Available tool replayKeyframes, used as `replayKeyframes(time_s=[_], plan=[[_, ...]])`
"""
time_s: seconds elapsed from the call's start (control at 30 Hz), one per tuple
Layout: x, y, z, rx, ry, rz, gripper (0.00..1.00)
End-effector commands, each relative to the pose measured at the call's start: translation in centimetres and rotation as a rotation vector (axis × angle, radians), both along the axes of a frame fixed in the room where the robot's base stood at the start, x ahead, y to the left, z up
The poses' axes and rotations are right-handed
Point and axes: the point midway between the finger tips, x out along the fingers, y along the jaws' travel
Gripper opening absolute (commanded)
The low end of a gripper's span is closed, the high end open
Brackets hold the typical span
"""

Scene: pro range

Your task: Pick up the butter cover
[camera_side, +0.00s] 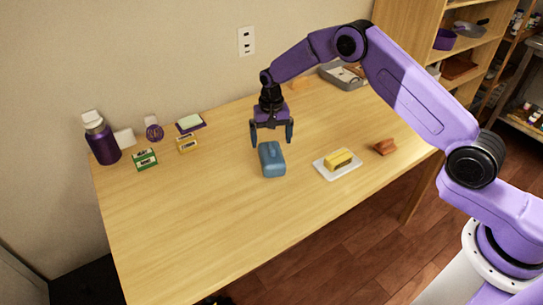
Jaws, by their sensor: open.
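The butter cover (272,162) is a blue, rounded box-shaped lid with a raised handle on top. It rests on the wooden table near its middle. A yellow block of butter (338,158) lies on a white dish (341,174) to the right of the cover. My gripper (271,143) points down with its two dark fingers spread apart. It appears just above and slightly behind the cover, with nothing between the fingers. I cannot tell the exact height gap between the fingertips and the cover.
At the left stand a purple bottle (103,143), a green box (145,160), a yellow item (187,145) and other small things. A brown object (385,147) lies right of the dish. A grey tray (342,76) sits at the back. The table (215,215) is bare in front.

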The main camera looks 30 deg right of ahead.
Motion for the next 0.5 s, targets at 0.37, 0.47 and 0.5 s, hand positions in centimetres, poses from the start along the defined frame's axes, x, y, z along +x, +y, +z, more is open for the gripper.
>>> replayKeyframes(time_s=[0.37,0.47,0.5], plan=[[0.1,-0.1,-4.0,0.001,0.0,0.0,1.0],[0.1,-0.1,-4.0,0.001,-0.001,0.0,1.0],[0.1,-0.1,-4.0,0.001,-0.001,0.0,1.0]])
